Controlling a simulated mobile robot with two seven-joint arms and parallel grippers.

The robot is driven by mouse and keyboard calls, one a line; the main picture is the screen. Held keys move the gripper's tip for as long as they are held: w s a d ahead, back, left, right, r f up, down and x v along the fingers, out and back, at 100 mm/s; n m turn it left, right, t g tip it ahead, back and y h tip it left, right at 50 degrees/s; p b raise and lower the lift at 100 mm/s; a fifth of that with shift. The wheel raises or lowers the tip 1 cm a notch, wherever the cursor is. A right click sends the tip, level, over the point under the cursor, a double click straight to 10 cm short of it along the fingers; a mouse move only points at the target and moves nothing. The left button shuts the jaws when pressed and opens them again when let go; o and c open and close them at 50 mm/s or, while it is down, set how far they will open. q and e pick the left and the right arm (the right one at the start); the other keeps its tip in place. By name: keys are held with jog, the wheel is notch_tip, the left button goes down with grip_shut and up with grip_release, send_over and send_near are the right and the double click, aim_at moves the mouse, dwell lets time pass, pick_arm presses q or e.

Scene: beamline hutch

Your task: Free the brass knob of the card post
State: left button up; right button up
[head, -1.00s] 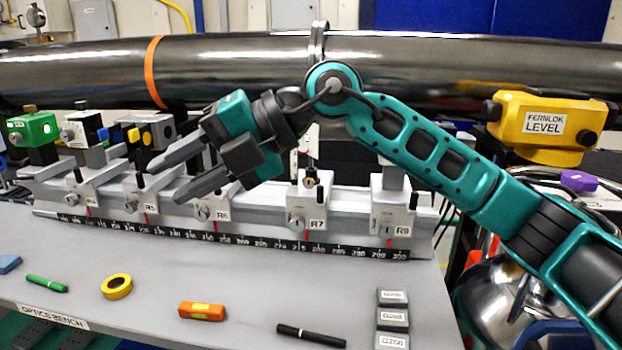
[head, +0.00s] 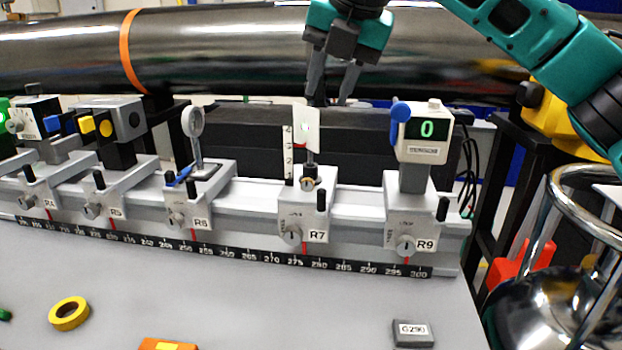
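The card post (head: 312,158) stands on the carriage marked R7 (head: 303,218) and carries a small white card (head: 305,129) at its top. The brass knob (head: 309,184) is small and sits at the foot of the post, on a dark round fitting. My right gripper (head: 330,100) comes in from above with its fingers pointing down. It is open and empty, with its fingertips in the picture just above and right of the card. Nothing touches the knob. My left gripper is not in view.
A lens on a post (head: 193,126) stands on carriage R6 to the left. A meter reading 0 (head: 427,130) stands on R9 to the right. A white scale strip (head: 288,150) rises beside the card. The dark pipe (head: 230,55) runs behind. The front bench top (head: 250,300) is mostly clear.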

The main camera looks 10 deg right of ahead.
notch_tip(320, 180, down, 5)
jog(key=b, duration=0.6)
send_near(307, 185)
jog(key=x, duration=0.8)
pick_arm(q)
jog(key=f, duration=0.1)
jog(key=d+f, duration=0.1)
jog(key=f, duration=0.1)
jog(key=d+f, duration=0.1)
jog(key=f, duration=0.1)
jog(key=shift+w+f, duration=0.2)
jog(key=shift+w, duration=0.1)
pick_arm(e)
jog(key=shift+c, duration=0.4)
grip_shut()
